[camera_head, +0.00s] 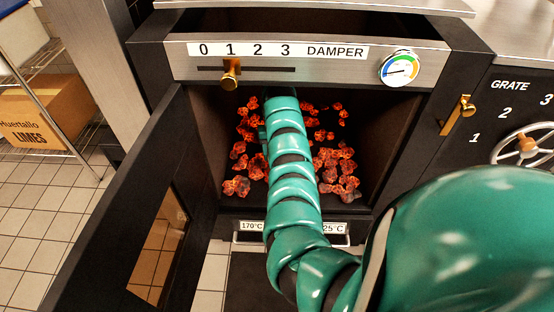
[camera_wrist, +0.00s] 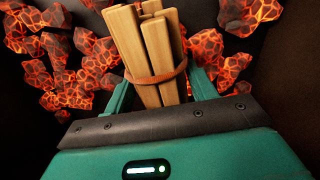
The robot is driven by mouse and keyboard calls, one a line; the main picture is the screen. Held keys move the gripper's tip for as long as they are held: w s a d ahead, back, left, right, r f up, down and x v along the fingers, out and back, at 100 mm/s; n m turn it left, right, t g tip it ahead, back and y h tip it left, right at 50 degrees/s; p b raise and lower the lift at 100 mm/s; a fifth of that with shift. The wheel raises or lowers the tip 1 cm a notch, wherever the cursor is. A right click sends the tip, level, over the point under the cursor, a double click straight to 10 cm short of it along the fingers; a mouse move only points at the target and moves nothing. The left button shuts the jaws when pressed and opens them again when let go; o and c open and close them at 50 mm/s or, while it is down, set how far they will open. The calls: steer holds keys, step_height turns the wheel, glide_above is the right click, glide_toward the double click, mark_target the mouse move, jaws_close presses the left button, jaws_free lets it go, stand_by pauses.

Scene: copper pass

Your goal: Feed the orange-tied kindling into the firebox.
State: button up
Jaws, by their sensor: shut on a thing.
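The kindling (camera_wrist: 157,58) is a bundle of pale wooden sticks bound with an orange tie (camera_wrist: 158,78). My gripper (camera_wrist: 160,90) is shut on it, with a green finger on either side, in the wrist view. Glowing orange coals lie around and behind the bundle. In the head view my green arm reaches through the open front of the firebox (camera_head: 370,130). My gripper and the kindling are hidden there by the arm. I cannot tell whether the bundle touches the coals.
The firebox door (camera_head: 120,215) stands open on the left. Glowing coals (camera_head: 340,165) lie on both sides of my arm. Above the opening are a damper slider (camera_head: 230,75) and a dial gauge (camera_head: 400,67). A grate handwheel (camera_head: 526,145) is at right, and a limes box (camera_head: 45,112) at left.

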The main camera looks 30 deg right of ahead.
steer(key=shift+w, duration=0.35)
steer(key=shift+d, duration=0.1)
steer(key=o, duration=1.2)
steer(key=shift+s+r, duration=0.1)
steer(key=shift+s, duration=0.1)
